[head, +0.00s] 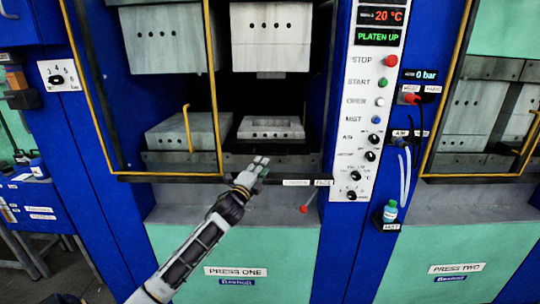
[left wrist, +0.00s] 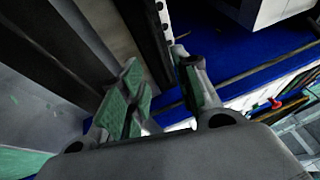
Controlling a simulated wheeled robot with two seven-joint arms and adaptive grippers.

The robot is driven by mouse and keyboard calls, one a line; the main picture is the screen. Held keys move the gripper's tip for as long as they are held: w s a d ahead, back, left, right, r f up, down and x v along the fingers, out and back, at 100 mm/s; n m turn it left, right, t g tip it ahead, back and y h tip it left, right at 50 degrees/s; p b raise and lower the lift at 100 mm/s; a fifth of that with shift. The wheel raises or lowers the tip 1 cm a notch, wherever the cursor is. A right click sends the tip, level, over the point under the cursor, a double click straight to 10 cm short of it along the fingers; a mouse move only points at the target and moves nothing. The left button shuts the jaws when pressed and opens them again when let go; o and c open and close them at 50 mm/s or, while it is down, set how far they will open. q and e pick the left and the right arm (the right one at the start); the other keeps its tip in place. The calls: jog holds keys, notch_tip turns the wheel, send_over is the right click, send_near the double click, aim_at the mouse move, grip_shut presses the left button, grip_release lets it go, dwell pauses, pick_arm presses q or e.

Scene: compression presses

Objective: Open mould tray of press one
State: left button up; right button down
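Press one (head: 235,271) is the blue and green machine in the middle of the head view. Its grey lower mould block (head: 270,127), with a row of holes in front, sits inside the opening under a raised upper block (head: 271,38). My left gripper (head: 262,164) is at the front edge of the opening, just below the lower block. In the left wrist view its two green-padded fingers (left wrist: 165,95) are apart, with no held object visible between them. Contact with the press cannot be told. My right gripper is not in view.
A yellow-edged guard frame (head: 217,95) crosses the left half of the opening. The control panel (head: 369,100) reads PLATEN UP. A red-knobbed lever (head: 304,209) sticks out below the opening. A small bottle (head: 390,211) stands right of the panel; press two (head: 457,268) is farther right.

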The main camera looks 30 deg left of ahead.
aim_at(270, 154)
pick_arm(q)
jog(key=shift+x, duration=2.1)
jog(key=shift+w+r+p, duration=0.2)
jog(key=shift+w+p, duration=0.1)
jog(key=shift+w, duration=0.3)
jog(key=shift+x, duration=1.7)
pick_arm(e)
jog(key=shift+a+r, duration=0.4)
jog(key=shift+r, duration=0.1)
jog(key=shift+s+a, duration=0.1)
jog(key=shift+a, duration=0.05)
pick_arm(q)
jog(key=shift+c, duration=0.7)
grip_shut()
jog(key=shift+f, duration=0.1)
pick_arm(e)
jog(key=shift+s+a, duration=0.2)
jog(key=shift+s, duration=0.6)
